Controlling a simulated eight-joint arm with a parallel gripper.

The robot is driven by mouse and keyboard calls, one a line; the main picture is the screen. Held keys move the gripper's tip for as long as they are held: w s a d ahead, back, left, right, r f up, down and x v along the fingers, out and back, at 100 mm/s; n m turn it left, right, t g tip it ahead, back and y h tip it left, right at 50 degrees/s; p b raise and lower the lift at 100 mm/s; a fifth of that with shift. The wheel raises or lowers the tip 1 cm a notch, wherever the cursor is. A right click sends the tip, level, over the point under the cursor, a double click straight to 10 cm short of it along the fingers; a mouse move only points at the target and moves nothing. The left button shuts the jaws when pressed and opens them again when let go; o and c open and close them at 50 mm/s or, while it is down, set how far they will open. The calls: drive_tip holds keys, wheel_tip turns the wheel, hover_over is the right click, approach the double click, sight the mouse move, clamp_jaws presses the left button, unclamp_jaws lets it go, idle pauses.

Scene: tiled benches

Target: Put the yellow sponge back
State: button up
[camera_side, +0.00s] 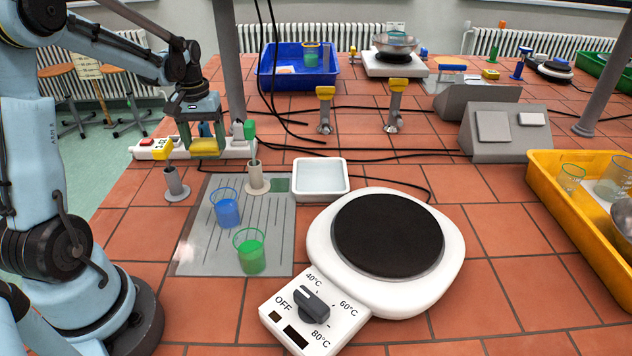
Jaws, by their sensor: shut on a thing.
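The yellow sponge (205,147) is between the fingers of my gripper (203,142), at the back left of the bench. My gripper is shut on it and points down. The sponge appears to be held above the tiles, in front of a white power strip (240,149); its exact height is hard to tell. A grey grooved drainboard (205,255) lies in front and to the right of my gripper. A flat green patch (280,185) shows at its far right corner.
A white basin (320,180) and a hotplate (388,235) are to the right. A yellow-topped tap (175,183) stands near my gripper.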

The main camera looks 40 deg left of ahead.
sight(206, 142)
drive_tip(key=shift+f, duration=2.8)
drive_tip(key=shift+f, duration=0.1)
drive_tip(key=o, duration=1)
wheel_tip(206, 142, up, 12)
drive_tip(key=shift+r, duration=0.15)
drive_tip(key=shift+d, duration=0.1)
